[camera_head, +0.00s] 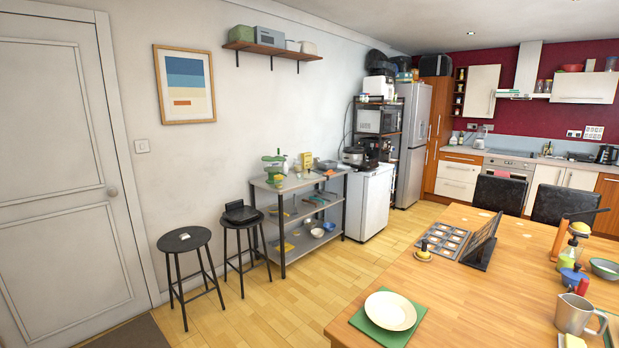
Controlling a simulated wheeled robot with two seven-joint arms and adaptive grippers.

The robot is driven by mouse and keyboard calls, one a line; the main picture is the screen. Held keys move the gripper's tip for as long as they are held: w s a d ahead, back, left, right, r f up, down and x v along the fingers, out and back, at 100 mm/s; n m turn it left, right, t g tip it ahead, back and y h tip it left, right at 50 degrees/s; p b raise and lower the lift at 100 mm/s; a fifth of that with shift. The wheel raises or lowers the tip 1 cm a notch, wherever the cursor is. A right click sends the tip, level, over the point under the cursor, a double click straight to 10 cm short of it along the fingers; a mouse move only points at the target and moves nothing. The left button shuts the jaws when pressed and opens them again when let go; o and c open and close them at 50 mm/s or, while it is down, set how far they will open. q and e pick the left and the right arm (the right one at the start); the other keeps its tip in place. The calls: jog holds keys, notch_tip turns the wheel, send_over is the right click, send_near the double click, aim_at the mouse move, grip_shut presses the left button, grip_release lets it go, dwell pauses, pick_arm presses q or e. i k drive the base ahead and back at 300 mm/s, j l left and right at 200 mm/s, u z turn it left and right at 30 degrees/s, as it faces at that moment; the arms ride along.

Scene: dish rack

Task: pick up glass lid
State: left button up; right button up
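I cannot make out a glass lid for certain in the head view. On the wooden table (480,300) at the right stand a black slanted rack or stand (484,242), a dark tray with several compartments (443,240), and a white plate (391,311) on a green mat (364,324). A small blue item (573,276) stands near the right edge, too small to identify surely. Neither of my grippers shows in this view.
A metal mug (574,315) stands at the table's front right. Black chairs (499,194) stand behind the table. Two stools (184,241) and a grey shelf unit (298,180) line the left wall. The wooden floor between shelf and table is clear.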

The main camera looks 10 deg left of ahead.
aim_at(308, 175)
jog(key=i+j+u, duration=0.55)
jog(key=u, duration=0.25)
jog(key=i+u, duration=0.45)
jog(key=i+j+u, duration=0.1)
jog(key=i+u, duration=0.25)
jog(key=i, duration=0.3)
jog(key=i+j+z, duration=0.15)
jog(key=i+z, duration=0.35)
jog(key=i, duration=0.3)
jog(key=i+z, duration=0.7)
jog(key=z, duration=0.2)
jog(key=i+l+z, duration=0.1)
jog(key=i+z, duration=0.65)
jog(key=z, duration=0.15)
jog(key=i+z, duration=0.5)
jog(key=i, duration=0.3)
jog(key=i+j+z, duration=0.1)
jog(key=i, duration=0.75)
